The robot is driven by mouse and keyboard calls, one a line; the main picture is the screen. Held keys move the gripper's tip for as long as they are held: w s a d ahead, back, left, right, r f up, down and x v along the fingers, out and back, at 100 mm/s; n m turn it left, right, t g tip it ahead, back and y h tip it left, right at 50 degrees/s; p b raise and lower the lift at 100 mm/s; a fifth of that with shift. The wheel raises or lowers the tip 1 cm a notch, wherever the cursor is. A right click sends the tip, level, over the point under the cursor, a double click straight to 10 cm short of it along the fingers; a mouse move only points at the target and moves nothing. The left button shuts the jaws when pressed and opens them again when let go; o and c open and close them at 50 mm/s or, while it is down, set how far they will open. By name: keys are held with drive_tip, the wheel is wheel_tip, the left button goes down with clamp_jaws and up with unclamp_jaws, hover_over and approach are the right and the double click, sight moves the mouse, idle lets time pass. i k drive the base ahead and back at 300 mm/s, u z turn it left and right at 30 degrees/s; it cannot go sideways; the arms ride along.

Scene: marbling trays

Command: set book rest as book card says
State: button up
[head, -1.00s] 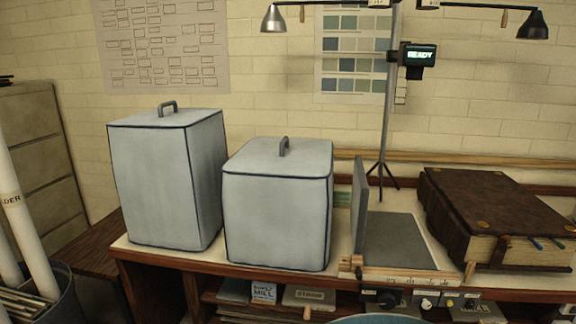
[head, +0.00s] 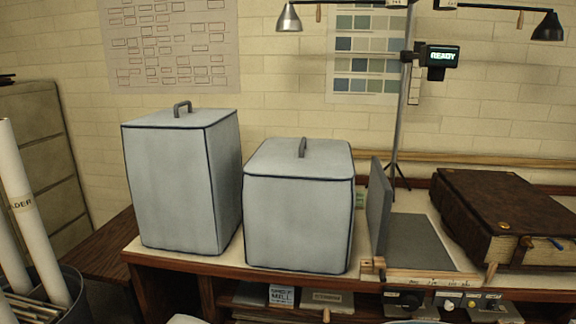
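The book rest (head: 420,240) stands on the bench at the right of the head view. It has a grey flat bed, an upright grey plate (head: 380,205) at its left, and a wooden front strip (head: 425,275) with scale marks too small to read. A thick brown leather book (head: 505,205) lies shut on the bench to the right of the rest, with coloured tabs at its page edge. I cannot make out a book card that I can be sure of. My gripper is not in view.
Two pale covered boxes (head: 182,185) and (head: 298,210) with top handles fill the bench's left part. A stand carries lamps and a display (head: 442,56) reading "READY". Rolled tubes (head: 32,210) stand at lower left. Knobs (head: 410,300) sit under the bench edge, beside shelved books.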

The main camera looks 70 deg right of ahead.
sight(380, 193)
drive_tip(key=z, duration=3.5)
drive_tip(key=k, duration=0.35)
drive_tip(key=z, duration=1.3)
drive_tip(key=i, duration=1)
drive_tip(key=z, duration=0.6)
drive_tip(key=i, duration=1.55)
drive_tip(key=u, duration=1.1)
drive_tip(key=i, duration=0.75)
drive_tip(key=u, duration=0.55)
